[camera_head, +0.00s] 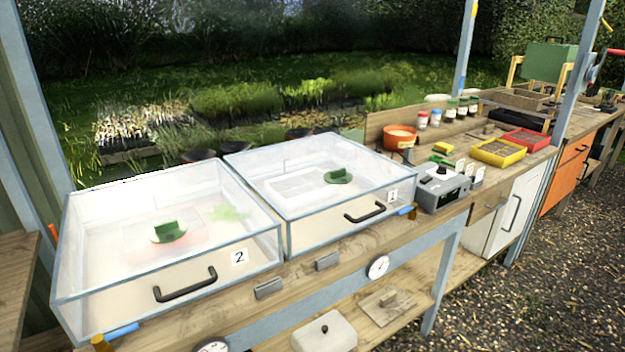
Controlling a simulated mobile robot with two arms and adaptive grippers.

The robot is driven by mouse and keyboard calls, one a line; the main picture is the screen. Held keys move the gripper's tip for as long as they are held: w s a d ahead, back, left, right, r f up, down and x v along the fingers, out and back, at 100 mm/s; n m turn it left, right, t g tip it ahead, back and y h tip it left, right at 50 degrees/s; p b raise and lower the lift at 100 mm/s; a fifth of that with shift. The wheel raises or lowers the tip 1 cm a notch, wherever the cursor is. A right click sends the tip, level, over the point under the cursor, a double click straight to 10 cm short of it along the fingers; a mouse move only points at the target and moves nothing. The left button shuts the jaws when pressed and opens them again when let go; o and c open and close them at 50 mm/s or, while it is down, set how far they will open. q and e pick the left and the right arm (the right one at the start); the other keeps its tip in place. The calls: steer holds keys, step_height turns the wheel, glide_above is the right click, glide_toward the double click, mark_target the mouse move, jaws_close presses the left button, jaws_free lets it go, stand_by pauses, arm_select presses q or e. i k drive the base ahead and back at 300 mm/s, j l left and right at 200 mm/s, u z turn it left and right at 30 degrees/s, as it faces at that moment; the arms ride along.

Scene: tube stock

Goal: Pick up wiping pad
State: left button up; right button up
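I cannot tell for certain which thing is the wiping pad. A small yellow block (443,148) lies on the bench behind the grey box, next to a flat green piece (440,159); it looks pad-like but is small here. Neither of my grippers is in view.
A grey box with a knob (443,189) stands right of case 1. An orange pot (400,137), several jars (436,118), a yellow tray (497,153) and a red tray (525,140) stand farther along the bench. A post (580,75) rises at the right. Gravel (540,285) lies in front.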

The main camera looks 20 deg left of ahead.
mark_target(445, 150)
steer(key=i+l, duration=0.3)
steer(key=i+l+u, duration=0.15)
steer(key=i+l, duration=0.15)
steer(key=l, duration=0.2)
steer(key=i+l, duration=0.3)
steer(key=i+l+u, duration=0.1)
steer(key=i+l, duration=0.15)
steer(key=l, duration=0.3)
steer(key=i+l+u, duration=0.1)
steer(key=i+l, duration=0.15)
steer(key=l, duration=0.2)
